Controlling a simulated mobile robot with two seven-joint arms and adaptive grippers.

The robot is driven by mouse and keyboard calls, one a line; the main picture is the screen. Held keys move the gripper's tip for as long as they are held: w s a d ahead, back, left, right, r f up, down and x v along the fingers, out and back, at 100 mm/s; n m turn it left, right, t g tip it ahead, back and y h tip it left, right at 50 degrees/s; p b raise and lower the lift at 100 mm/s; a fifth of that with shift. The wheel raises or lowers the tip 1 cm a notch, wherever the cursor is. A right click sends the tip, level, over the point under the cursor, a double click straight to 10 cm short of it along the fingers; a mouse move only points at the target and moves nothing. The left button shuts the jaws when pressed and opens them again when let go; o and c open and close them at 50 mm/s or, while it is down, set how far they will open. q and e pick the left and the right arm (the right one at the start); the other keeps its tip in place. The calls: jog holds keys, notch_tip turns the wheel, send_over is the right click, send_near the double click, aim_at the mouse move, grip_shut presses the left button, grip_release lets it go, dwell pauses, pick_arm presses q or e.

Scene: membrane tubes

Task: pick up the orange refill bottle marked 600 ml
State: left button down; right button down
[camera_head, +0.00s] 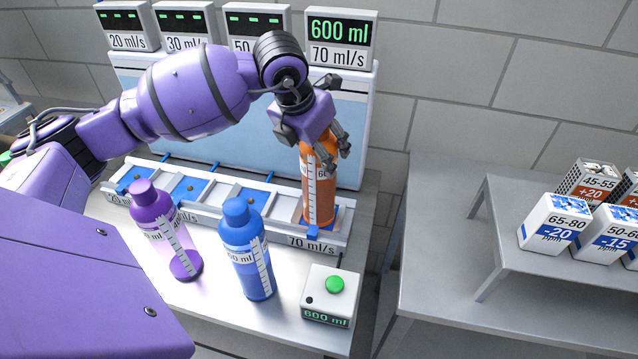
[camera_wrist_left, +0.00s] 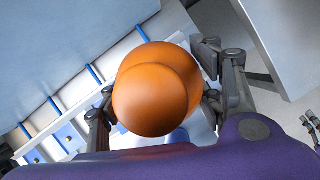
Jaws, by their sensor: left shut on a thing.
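The orange refill bottle (camera_head: 318,190) stands upright in the 70 ml/s slot at the right end of the white dispenser tray (camera_head: 272,226). Part of its label, with a "60" and a scale strip, shows below my fingers. My left gripper (camera_head: 322,152) comes down from above and is shut around the bottle's upper part, hiding its cap. In the left wrist view the orange cap and shoulder (camera_wrist_left: 158,92) fill the space between the two fingers (camera_wrist_left: 160,108). The display (camera_head: 340,32) above this slot reads 600 ml.
A purple bottle (camera_head: 165,232) and a blue bottle (camera_head: 246,252) stand on the table in front of the tray. A white box (camera_head: 330,297) with a green button reads 600 ml. Several labelled boxes (camera_head: 553,223) stand on a raised shelf (camera_head: 506,254) at right.

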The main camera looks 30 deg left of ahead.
jog(key=shift+s, duration=0.25)
